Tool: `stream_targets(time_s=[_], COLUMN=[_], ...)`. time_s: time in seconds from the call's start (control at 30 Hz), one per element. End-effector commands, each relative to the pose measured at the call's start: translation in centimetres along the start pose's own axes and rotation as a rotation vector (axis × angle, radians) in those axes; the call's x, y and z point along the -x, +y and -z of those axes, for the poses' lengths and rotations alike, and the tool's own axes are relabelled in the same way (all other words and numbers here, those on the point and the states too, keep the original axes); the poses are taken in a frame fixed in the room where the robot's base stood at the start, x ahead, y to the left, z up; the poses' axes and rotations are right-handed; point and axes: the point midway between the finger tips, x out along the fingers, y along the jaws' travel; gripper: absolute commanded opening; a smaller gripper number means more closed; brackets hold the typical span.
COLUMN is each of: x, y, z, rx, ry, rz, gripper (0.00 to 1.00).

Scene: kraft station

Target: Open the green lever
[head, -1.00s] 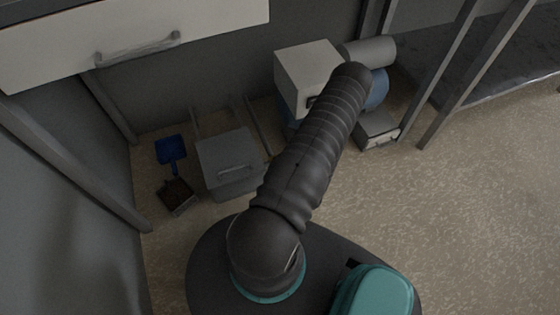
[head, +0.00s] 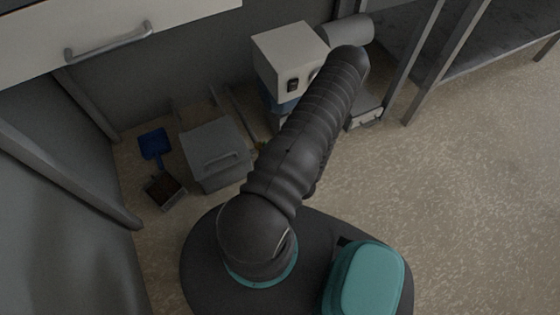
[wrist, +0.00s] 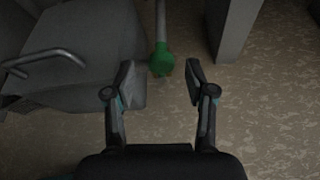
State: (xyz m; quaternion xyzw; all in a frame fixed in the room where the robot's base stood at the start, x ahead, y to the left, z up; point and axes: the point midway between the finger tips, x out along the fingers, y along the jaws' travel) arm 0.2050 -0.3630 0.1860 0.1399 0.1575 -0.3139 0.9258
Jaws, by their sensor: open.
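The green lever (wrist: 161,60) shows in the wrist view as a small green knob-like piece at the end of a grey pipe. My gripper (wrist: 160,80) is open and empty. Its two fingers stand to the left and right of the green lever in the picture, with a gap on each side. The lever appears just beyond or level with the fingertips; I cannot tell the exact depth. In the head view my arm hides the gripper, and I cannot make out the lever clearly.
A grey box with a handle (head: 215,152) stands left of my arm and also shows in the wrist view (wrist: 70,60). A grey post (wrist: 233,30) rises right of the lever. A blue dustpan (head: 154,146), a white box (head: 288,55) and a drawer front (head: 110,25) surround the spot.

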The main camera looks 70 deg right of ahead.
Motion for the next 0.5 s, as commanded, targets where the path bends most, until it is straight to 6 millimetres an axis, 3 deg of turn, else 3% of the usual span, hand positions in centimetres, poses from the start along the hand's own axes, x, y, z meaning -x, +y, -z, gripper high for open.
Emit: stream_targets(time_s=[0.5], x=[6.9], y=[-0.1], z=[0.0], rx=[-0.002], ry=[-0.001], rz=[0.003], gripper=[0.55])
